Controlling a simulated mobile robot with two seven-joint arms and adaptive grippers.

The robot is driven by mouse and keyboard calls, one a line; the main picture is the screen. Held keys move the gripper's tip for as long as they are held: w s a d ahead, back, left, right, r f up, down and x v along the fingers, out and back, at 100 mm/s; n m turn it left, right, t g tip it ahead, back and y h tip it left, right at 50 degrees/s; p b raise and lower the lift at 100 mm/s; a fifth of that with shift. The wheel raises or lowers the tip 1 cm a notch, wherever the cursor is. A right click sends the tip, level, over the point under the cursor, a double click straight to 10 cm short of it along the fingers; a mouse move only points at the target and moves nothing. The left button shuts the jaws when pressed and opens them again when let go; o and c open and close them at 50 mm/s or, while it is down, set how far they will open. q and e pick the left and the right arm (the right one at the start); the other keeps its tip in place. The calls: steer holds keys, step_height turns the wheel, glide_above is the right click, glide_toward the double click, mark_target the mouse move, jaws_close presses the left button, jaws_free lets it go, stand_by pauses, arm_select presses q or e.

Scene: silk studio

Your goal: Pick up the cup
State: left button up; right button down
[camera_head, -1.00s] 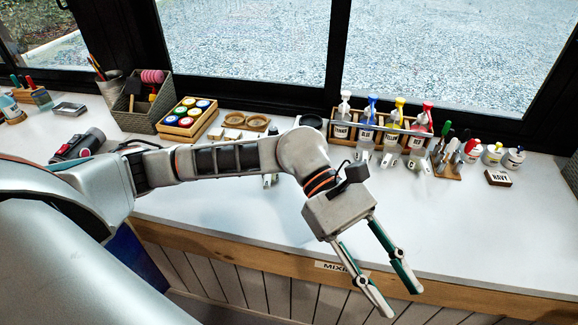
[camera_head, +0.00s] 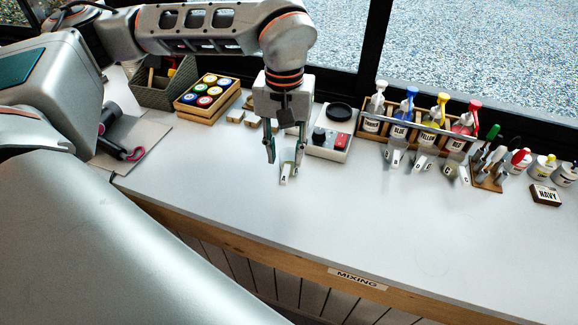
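A small clear cup with a white tag marked "A" (camera_head: 284,173) stands on the white counter, left of the middle. My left gripper (camera_head: 285,162) points down over it. Its two fingers are apart, one on each side of the cup as seen from here. I cannot tell whether they touch it. The fingers partly hide the cup. More small cups with white tags (camera_head: 420,164) stand further right, in front of the pump bottles. My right gripper is not in view.
A box of coloured jars (camera_head: 187,112) is at the back left. The counter's front middle is clear.

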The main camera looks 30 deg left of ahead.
mark_target(286, 171)
arm_select(q)
step_height(286, 171, down, 6)
steer(key=shift+s+r, duration=0.1)
steer(key=shift+d, duration=0.1)
jaws_close()
